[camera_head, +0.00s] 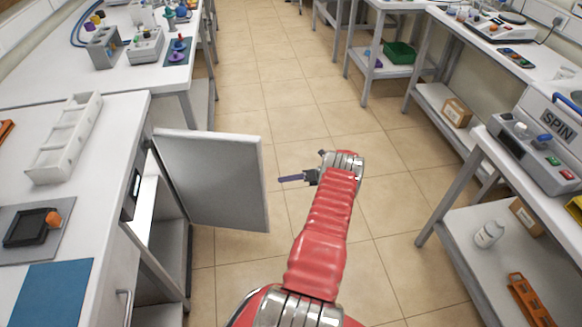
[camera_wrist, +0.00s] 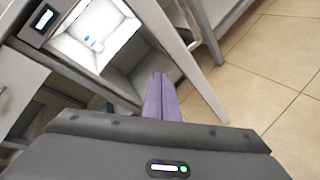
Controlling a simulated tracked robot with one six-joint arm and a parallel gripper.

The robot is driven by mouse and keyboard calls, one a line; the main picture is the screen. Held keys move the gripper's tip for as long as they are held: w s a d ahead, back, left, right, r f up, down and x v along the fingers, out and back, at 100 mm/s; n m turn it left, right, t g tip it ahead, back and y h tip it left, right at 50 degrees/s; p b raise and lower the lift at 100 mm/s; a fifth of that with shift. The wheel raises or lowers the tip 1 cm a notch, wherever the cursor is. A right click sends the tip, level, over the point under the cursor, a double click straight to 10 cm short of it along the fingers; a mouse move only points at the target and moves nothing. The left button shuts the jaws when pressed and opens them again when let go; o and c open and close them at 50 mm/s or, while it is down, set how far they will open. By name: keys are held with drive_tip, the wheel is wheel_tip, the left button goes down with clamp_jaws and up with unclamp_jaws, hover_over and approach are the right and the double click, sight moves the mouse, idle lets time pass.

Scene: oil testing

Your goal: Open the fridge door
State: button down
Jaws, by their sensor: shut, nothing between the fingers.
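The fridge door (camera_head: 210,182) is a light grey panel. It stands swung wide open, out from the counter front into the aisle. The wrist view shows the fingers (camera_wrist: 160,76) closed together and empty.
The fridge sits under a white counter with a display panel (camera_head: 135,182) on its front. A white rack (camera_head: 65,140) stands on the counter. The tiled aisle (camera_head: 300,110) is clear beyond my arm. A bench with a spin device (camera_head: 535,150) stands on the right.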

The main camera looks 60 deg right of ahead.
drive_tip(key=w+a+r+n+g+h, duration=0.15)
drive_tip(key=a+r+n+g, duration=0.45)
drive_tip(key=a+r+n, duration=0.7)
drive_tip(key=w+a+r+n+g+y, duration=0.1)
drive_tip(key=w+a+r+n+g, duration=0.3)
drive_tip(key=a+r+n, duration=0.9)
drive_tip(key=s+a+r+n+t+h, duration=0.1)
drive_tip(key=s+a+r+n, duration=0.3)
drive_tip(key=a+r, duration=0.4)
drive_tip(key=s+a+r+n+t+h, duration=0.1)
drive_tip(key=s+a+r+n, duration=0.4)
drive_tip(key=a, duration=0.8)
drive_tip(key=s+a+r+n+h, duration=0.3)
drive_tip(key=s+a+r+n, duration=0.2)
drive_tip(key=a+r, duration=0.5)
drive_tip(key=shift+a+r+n+t, duration=0.2)
drive_tip(key=shift+r+n+t, duration=0.2)
drive_tip(key=shift+r, duration=0.05)
